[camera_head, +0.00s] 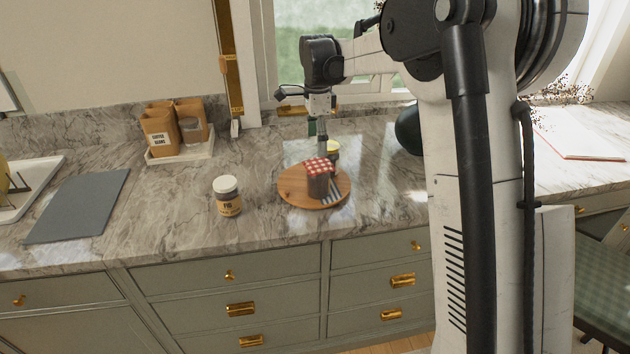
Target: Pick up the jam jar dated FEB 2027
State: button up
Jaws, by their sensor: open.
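A jar with a red-and-white checked cloth cover (319,178) stands on a round wooden board (290,187). Behind it, a second item with a yellow top (333,148) is partly hidden. A jar with a white lid and a label reading FIG (228,197) stands on the counter to the left of the board. No date can be read on any jar. My gripper (317,138) points down above the back of the board, close to the checked and yellow tops. It is open; whether it touches either jar cannot be told.
A striped cloth or utensil (334,195) lies on the board's right side. A pale tray (180,155) with brown canisters, one marked COFFEE BEANS, stands at back left. A grey mat (78,205) lies further left. A dark round object (408,130) is right of the board.

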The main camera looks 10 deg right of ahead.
aim_at(317, 164)
notch_tip(317, 164, down, 7)
jog(key=shift+f, duration=0.1)
jog(key=shift+d+f+p, duration=0.15)
jog(key=shift+f+p, duration=0.25)
jog(key=shift+f, duration=0.95)
jog(key=shift+d+f+p, duration=0.15)
jog(key=shift+f+p, duration=0.25)
jog(key=shift+f, duration=0.95)
jog(key=c, duration=1.7)
jog(key=shift+r, duration=0.1)
jog(key=shift+c, duration=0.2)
